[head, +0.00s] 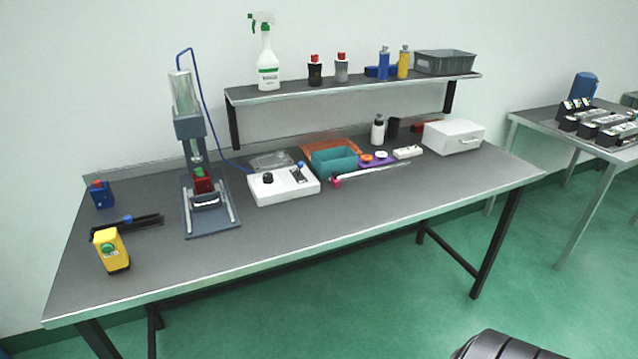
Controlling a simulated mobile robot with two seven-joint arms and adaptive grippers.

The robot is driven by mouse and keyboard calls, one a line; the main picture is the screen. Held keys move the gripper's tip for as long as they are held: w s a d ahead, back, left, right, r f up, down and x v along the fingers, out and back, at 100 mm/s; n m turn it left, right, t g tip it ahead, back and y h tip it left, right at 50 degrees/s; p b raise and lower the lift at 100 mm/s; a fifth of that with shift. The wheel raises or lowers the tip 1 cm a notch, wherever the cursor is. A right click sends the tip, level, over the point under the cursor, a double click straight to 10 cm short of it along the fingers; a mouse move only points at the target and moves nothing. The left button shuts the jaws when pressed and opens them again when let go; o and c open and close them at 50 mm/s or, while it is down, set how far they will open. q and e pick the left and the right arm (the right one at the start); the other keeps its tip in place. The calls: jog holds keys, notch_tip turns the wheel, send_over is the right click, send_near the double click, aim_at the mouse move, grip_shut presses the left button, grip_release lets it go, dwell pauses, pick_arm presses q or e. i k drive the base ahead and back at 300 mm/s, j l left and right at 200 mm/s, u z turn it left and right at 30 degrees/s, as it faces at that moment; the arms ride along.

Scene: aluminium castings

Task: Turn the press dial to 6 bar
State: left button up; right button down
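The press (187,120) stands at the back left of the bench, with a blue column head, a clear cylinder and a red block at its foot. A blue hose runs from its top to a white control box (285,190). A black dial knob (268,179) sits on the box's top left. A small blue and black lever or switch (300,169) sits to its right. The scale and the dial's setting are too small to read. Neither of my grippers shows in this view.
A yellow box with a green button (110,251) and a small blue box with a red button (101,194) stand at left. A teal bin (334,161) stands right of the control box. A shelf (350,87) overhangs the back. The bench front is clear.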

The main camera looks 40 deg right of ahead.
aim_at(267, 177)
jog(key=z, duration=1.2)
jog(key=i+l+u, duration=0.25)
jog(key=i+l, duration=0.25)
jog(key=l, duration=0.15)
